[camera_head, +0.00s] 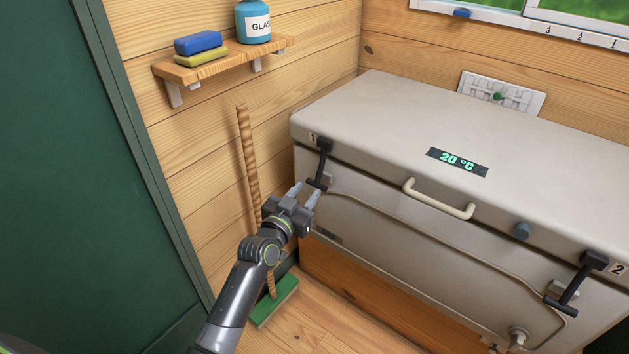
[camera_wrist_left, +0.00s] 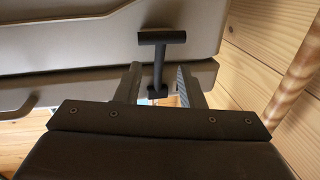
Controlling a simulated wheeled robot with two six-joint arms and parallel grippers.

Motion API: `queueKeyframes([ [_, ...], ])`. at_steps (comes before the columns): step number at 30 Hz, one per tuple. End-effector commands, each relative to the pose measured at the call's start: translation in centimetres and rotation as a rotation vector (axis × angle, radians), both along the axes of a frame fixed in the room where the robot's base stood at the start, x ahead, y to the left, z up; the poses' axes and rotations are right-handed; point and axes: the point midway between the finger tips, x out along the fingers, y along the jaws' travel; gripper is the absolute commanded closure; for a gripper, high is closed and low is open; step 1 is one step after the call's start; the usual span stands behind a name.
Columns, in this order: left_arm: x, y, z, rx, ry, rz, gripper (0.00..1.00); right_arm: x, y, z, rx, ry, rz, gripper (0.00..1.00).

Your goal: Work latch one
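Latch one (camera_head: 321,160) is a black T-shaped lever at the left end of the chest's front, beside the label 1. It hangs down across the lid seam with its crossbar low. In the left wrist view the latch (camera_wrist_left: 160,62) shows its crossbar at the top and its stem running down. My left gripper (camera_head: 307,193) is close to the latch's lower end. Its two fingers (camera_wrist_left: 159,88) are apart, one on each side of the stem in the picture; I cannot tell whether either touches it. My right gripper is not in view.
The large beige chest (camera_head: 400,230) has a white handle (camera_head: 438,198) and a second black latch (camera_head: 577,284) at right. A broom (camera_head: 250,165) leans on the wall just left of my gripper. A shelf (camera_head: 225,60) with sponges and a blue bottle is above.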

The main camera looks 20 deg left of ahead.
Motion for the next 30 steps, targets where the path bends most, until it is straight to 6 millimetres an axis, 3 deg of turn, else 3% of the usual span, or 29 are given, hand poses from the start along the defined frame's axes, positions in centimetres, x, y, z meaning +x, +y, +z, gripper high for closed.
queueKeyframes([
  [3, 2.1, -0.4, 0.0, 0.001, -0.001, 0.000, 0.65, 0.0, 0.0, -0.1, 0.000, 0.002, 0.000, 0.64],
  [10, 4.7, -0.8, 0.0, 0.001, -0.001, 0.000, 0.65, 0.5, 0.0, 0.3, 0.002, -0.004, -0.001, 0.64],
  [23, 5.4, -0.9, 0.0, 0.001, 0.000, 0.000, 0.65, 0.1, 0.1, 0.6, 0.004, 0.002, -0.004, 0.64],
  [30, 5.4, -0.9, 0.0, 0.001, 0.000, 0.000, 0.95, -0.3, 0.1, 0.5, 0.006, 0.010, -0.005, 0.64],
])
